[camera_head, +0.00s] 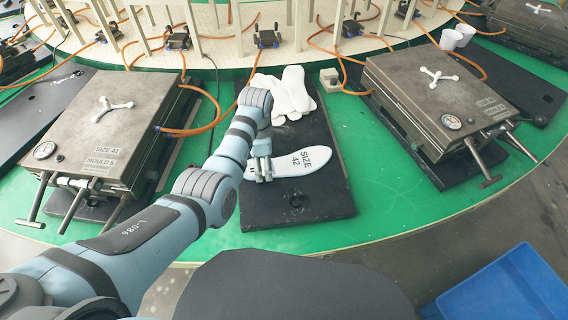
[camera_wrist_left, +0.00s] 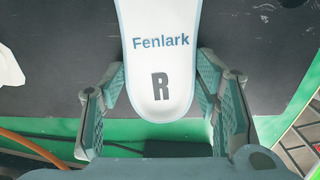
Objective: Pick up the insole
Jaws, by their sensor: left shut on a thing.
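The insole (camera_head: 305,160) is white with a blue edge and marked "SIZE 42" in the head view. In the left wrist view the insole (camera_wrist_left: 160,65) shows the name "Fenlark" and a large "R". My left gripper (camera_head: 263,170) is shut on the insole's rounded end, with one finger on each side in the left wrist view (camera_wrist_left: 163,110). The insole is over the black plate (camera_head: 295,208); I cannot tell whether it touches it. My right gripper is not in view.
A metal mould marked "SIZE 41" (camera_head: 105,115) stands left and another mould (camera_head: 440,95) right, both with handles. Orange hoses run behind. A blue crate (camera_head: 505,290) is at the lower right.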

